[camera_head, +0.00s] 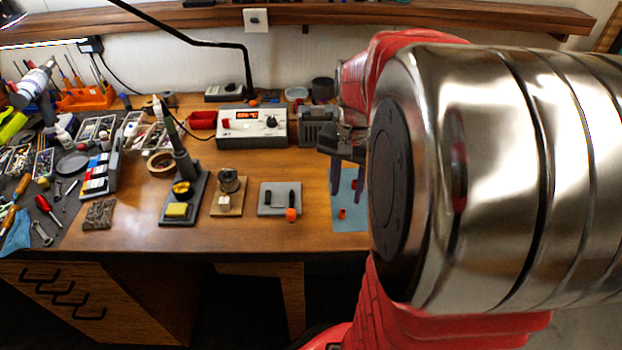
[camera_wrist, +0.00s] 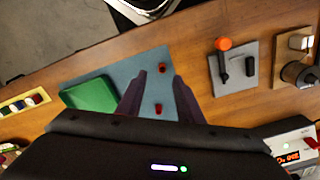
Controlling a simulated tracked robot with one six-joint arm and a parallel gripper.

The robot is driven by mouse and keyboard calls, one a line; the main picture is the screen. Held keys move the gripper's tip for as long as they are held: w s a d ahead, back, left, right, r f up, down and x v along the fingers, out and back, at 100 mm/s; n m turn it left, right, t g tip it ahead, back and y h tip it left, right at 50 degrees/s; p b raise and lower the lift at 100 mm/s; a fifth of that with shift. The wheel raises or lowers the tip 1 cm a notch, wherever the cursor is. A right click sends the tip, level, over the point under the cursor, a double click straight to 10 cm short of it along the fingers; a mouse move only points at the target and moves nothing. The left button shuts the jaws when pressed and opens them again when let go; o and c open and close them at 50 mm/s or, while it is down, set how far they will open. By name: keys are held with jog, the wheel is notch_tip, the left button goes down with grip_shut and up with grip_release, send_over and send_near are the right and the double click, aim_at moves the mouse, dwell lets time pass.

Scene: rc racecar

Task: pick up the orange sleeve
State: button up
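Two small orange-red pieces lie on a blue mat (camera_head: 342,223). The nearer piece (camera_head: 342,213) shows near the mat's front edge, and the wrist view shows it too (camera_wrist: 164,69). The second piece (camera_wrist: 158,108) shows between my fingers in the wrist view. They are too small to tell which is the sleeve. My gripper (camera_head: 346,190) points down above the mat with its two dark fingers apart. In the wrist view my gripper (camera_wrist: 158,76) is open and empty. My arm hides the mat's right part in the head view.
Left of the mat is a grey plate (camera_head: 270,210) with black parts and an orange knob (camera_head: 291,214). A soldering station (camera_head: 252,128) stands behind. Bare wood lies between plate and mat.

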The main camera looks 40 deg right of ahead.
aim_at(342, 218)
jog(key=shift+f, duration=1.3)
jog(key=shift+w+f, duration=0.15)
jog(key=shift+f, duration=1.15)
jog(key=shift+w+f, duration=0.1)
jog(key=shift+f, duration=1.2)
grip_shut()
